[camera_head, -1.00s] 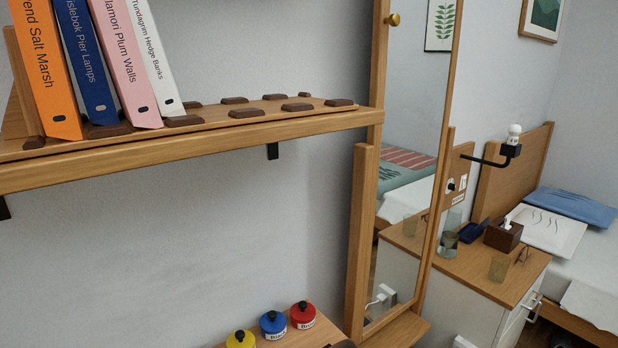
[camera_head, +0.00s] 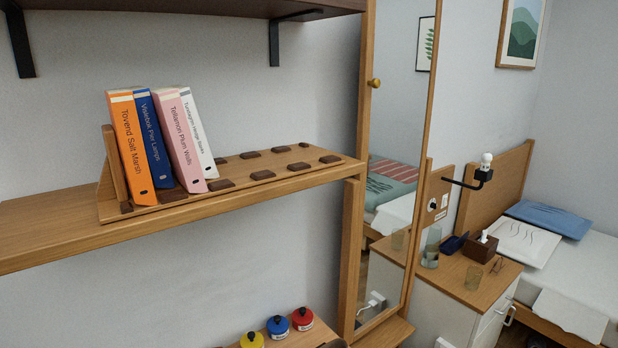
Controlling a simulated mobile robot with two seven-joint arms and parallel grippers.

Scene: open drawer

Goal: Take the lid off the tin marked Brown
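Three small tins with dark knobs stand in a row low in the head view, on a wooden surface below the shelf. They are a yellow tin (camera_head: 252,341), a blue tin (camera_head: 278,326) and a red tin (camera_head: 302,319). Each has a white label, partly cut off or too small to read with certainty now. The yellow tin is cut by the bottom edge of the picture. I cannot tell which tin is marked Brown. Neither of my grippers is in view.
A wooden shelf (camera_head: 300,182) above the tins holds several leaning books (camera_head: 172,135) and dark pads. A tall mirror (camera_head: 392,150) stands right of the tins. Farther right are a bedside cabinet (camera_head: 462,275) with a tissue box and glasses, and a bed (camera_head: 590,260).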

